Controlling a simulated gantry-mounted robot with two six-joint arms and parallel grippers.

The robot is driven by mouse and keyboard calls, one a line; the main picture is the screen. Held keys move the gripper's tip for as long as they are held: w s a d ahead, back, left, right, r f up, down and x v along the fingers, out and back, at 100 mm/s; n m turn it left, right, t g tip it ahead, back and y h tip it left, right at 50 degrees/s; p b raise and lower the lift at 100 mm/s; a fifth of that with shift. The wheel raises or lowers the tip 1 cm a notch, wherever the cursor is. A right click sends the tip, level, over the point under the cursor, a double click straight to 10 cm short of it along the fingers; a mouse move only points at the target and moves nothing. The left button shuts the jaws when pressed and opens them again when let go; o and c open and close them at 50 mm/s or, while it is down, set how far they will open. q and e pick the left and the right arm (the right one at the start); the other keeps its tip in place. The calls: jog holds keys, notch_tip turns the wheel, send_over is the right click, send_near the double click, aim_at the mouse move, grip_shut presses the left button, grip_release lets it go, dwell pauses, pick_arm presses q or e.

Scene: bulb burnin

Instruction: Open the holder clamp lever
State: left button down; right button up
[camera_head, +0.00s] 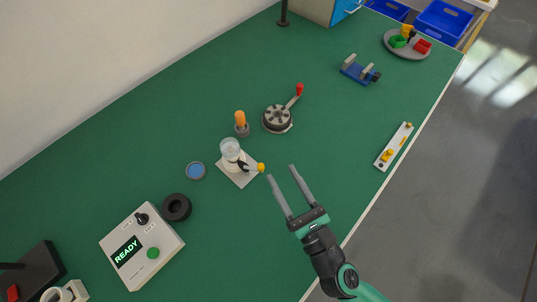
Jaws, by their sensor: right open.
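A pale square plate (238,181) carries a small holder with a clear glass bulb-like piece (230,148) upright on it. A short black lever (244,165) with a yellow tip (261,167) points right from the holder; this looks like the clamp lever. My right gripper (281,172) is open and empty. Its fingers point toward the back of the table, and its left fingertip is just right of and slightly below the yellow tip, apparently apart from it. I cannot judge its height above the table. My left gripper is not in view.
A dark round device with a red-tipped handle (278,118) and an orange-handled piece (240,121) stand behind the holder. A control box reading READY (140,245), a black ring (176,207) and a blue disc (195,171) are left. A white strip (394,147) lies right.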

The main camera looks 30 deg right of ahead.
jog(key=n+g+y, duration=0.1)
jog(key=n, duration=0.1)
send_near(263, 170)
jog(key=shift+s+d+r, duration=0.2)
jog(key=shift+s+d, duration=0.2)
jog(key=shift+a, duration=0.35)
jog(key=shift+w, duration=0.5)
jog(key=w+p, duration=0.1)
jog(key=w, duration=1)
jog(key=shift+a, duration=0.1)
jog(key=shift+s, duration=0.1)
grip_shut()
